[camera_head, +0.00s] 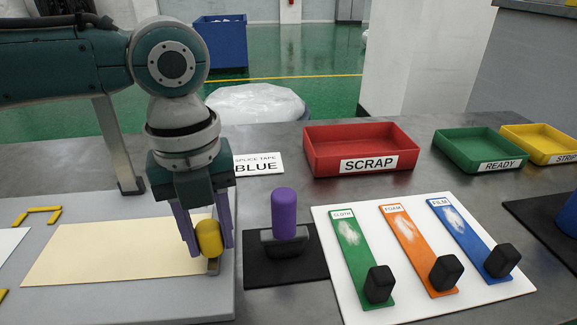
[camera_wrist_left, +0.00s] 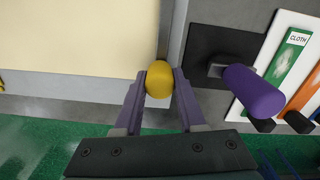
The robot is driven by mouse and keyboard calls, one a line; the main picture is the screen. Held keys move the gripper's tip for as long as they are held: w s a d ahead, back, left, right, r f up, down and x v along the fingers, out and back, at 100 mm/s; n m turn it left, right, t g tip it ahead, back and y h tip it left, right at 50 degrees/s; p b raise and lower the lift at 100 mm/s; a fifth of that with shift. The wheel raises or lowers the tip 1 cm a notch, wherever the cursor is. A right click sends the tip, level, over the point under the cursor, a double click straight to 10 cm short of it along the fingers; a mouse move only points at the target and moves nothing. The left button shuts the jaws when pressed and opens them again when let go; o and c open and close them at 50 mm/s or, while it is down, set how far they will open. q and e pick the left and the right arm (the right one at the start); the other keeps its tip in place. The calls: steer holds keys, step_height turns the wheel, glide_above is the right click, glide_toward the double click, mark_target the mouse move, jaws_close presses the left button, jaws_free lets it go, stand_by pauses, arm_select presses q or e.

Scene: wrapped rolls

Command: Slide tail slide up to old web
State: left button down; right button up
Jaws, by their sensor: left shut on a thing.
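My left gripper (camera_head: 207,245) has its purple fingers shut on a yellow rounded knob (camera_head: 209,235). The knob stands at the right end of a cream sheet (camera_head: 110,255) on a grey raised board (camera_head: 130,306). A small grey metal piece (camera_head: 213,267) shows just below the knob. In the left wrist view the yellow knob (camera_wrist_left: 159,80) sits between the fingertips, at a corner of the cream sheet (camera_wrist_left: 75,35), beside a grey strip (camera_wrist_left: 178,32). I cannot tell which part is named the tail slide. My right gripper is not in view.
A purple handle (camera_head: 284,207) stands on a black mat (camera_head: 262,268) right of the board. A white panel (camera_head: 335,255) holds green, orange and blue strips with black knobs. Red (camera_head: 315,160), green (camera_head: 450,154) and yellow trays stand behind.

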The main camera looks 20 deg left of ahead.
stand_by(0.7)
arm_select(q)
steer(key=shift+s+a+r, duration=0.1)
steer(key=s+a+p, duration=0.1)
steer(key=p, duration=0.1)
steer(key=s+a+p, duration=0.1)
steer(key=a, duration=0.1)
steer(key=shift+s+a+r+p, duration=0.1)
steer(key=shift+a+r+p, duration=0.05)
steer(key=shift+a+p, duration=0.2)
steer(key=shift+s+a, duration=0.15)
steer(key=shift+a, duration=0.1)
steer(key=shift+f, duration=0.25)
steer(key=c, duration=0.5)
jaws_free()
steer(key=shift+s+a, duration=0.1)
steer(key=shift+a, duration=0.05)
step_height(320, 180, up, 10)
steer(key=p, duration=0.1)
